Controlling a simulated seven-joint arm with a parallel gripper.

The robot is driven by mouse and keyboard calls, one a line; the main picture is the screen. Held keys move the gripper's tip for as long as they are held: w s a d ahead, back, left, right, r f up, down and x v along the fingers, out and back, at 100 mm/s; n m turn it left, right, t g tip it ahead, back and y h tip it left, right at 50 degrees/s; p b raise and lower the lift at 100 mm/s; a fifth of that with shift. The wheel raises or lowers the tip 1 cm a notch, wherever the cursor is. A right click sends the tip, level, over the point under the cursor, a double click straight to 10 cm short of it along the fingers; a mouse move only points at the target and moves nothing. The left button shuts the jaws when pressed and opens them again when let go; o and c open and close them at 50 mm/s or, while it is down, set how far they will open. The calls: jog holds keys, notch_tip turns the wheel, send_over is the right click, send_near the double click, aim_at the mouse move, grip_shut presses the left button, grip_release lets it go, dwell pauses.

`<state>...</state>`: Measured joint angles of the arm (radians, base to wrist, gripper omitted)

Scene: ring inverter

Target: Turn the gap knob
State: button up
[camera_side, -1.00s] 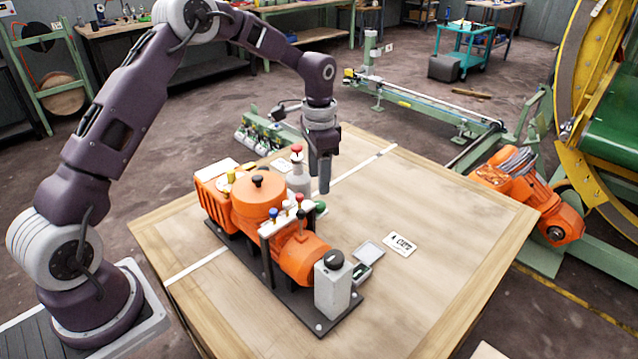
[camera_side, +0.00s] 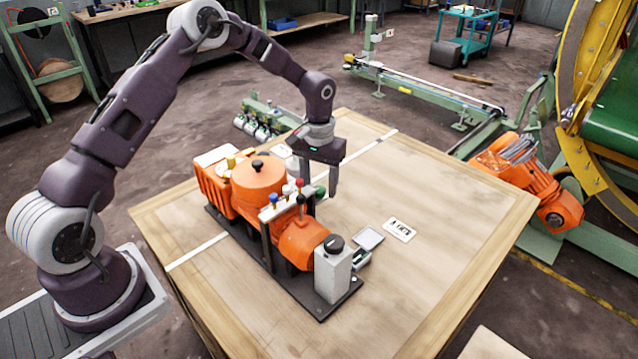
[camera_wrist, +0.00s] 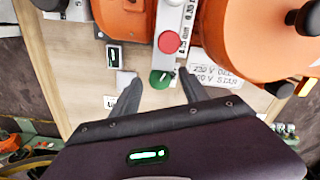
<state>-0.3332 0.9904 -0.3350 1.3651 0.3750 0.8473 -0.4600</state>
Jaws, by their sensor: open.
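The orange machine (camera_side: 300,246) stands on a dark base plate on the table. Its several knobs include a green one (camera_side: 320,192) at the side and a black one (camera_side: 334,243) on a grey box. I cannot tell for sure which is the gap knob. My gripper (camera_side: 321,190) is open, pointing down beside the machine. In the wrist view its fingertips (camera_wrist: 158,80) flank the green knob; contact cannot be told.
The orange housing (camera_wrist: 250,38) is close to the fingers in the wrist view. The right part of the tabletop is clear.

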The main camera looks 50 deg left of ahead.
jog(key=shift+f, duration=0.1)
jog(key=shift+c, duration=0.4)
grip_shut()
jog(key=m, duration=0.5)
jog(key=shift+m, duration=0.4)
jog(key=shift+o, duration=0.4)
grip_release()
